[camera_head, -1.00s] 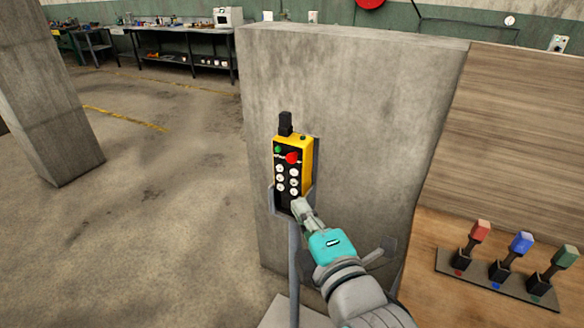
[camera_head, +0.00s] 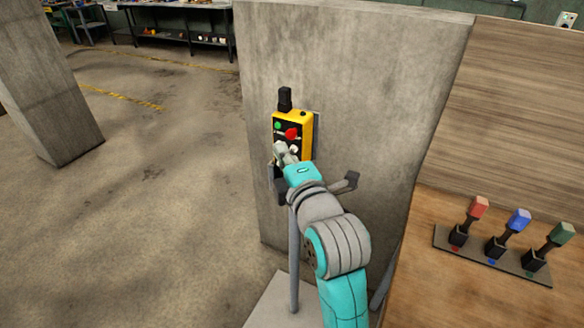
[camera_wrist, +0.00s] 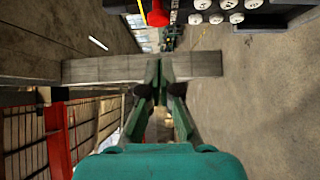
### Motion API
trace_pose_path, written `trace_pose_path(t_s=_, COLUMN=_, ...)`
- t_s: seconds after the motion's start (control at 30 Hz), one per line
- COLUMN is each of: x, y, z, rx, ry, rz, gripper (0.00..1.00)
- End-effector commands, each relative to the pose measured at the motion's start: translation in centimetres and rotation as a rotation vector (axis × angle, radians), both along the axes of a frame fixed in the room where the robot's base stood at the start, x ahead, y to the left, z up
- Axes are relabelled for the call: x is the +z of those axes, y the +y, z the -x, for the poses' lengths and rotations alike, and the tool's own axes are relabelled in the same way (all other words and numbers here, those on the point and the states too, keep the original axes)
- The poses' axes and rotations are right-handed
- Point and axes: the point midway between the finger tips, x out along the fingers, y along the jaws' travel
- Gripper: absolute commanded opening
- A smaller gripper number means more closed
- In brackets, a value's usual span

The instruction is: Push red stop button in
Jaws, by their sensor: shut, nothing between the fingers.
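The yellow and black control box (camera_head: 300,121) hangs on the concrete pillar. Its red stop button (camera_head: 291,133) is near the top, right of a small green button (camera_head: 277,126). In the wrist view the red button (camera_wrist: 157,14) shows at the top edge, beside rows of white buttons (camera_wrist: 215,10). My gripper (camera_head: 281,149) is shut and empty, in front of the box just below the red button, and hides most of the white buttons in the head view. In the wrist view the closed fingers (camera_wrist: 160,68) appear apart from the red button; I cannot tell contact with the box.
A panel with red, blue and green levers (camera_head: 497,246) sits on the wooden surface at right. The concrete pillar (camera_head: 370,100) stands behind the box. The floor at left is open.

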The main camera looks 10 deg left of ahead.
Motion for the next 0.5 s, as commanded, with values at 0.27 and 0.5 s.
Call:
trace_pose_path(t_s=0.27, x=-0.1, y=-1.2, z=-3.2, rx=-0.002, ry=0.0, rz=0.0, gripper=0.0)
trace_pose_path(t_s=0.5, x=-0.1, y=-1.3, z=-3.7, rx=0.0, ry=0.0, rz=0.0, gripper=0.0)
